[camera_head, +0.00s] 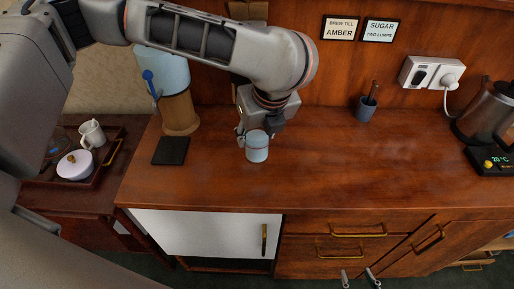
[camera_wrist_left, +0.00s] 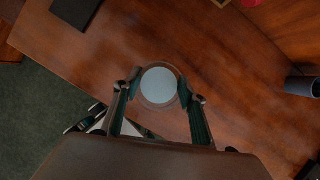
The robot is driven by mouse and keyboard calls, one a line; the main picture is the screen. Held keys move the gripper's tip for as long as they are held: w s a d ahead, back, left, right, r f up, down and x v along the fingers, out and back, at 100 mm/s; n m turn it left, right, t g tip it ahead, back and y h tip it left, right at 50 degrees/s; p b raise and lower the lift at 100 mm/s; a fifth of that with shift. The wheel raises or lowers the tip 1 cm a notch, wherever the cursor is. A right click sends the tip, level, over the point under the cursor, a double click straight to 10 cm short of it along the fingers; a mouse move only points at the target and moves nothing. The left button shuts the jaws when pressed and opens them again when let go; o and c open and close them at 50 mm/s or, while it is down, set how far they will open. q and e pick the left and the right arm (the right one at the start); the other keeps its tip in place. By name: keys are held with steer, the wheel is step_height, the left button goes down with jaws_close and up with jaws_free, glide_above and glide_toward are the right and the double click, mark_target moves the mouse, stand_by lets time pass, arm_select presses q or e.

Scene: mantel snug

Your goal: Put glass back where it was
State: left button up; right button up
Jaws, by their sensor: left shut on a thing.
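The glass (camera_head: 257,153) is a small clear cup with pale blue-white contents, upright at the counter's middle left. My left gripper (camera_head: 255,133) is shut around its sides. In the left wrist view the glass (camera_wrist_left: 159,86) shows from above between the two fingers of my left gripper (camera_wrist_left: 158,92). I cannot tell whether its base touches the counter. A black square mat (camera_head: 171,151) lies bare to its left, in front of the water dispenser (camera_head: 178,108). My right gripper (camera_head: 359,279) shows only its two fingertips at the bottom edge, apart and with nothing visible between them.
The wooden counter (camera_head: 330,170) is clear around the glass. A dark cup (camera_head: 366,109) with a stick stands behind right; a kettle (camera_head: 490,110) is at far right. A tray (camera_head: 106,161) with a white mug (camera_head: 92,133) and lidded bowl (camera_head: 75,164) is left. A white door (camera_head: 205,232) is below.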

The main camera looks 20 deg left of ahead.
mark_target(257, 147)
arm_select(q)
steer(key=shift+f+b, duration=0.55)
steer(key=shift+f, duration=1.7)
steer(key=shift+r, duration=0.1)
steer(key=o, duration=1.6)
steer(key=shift+c, duration=0.2)
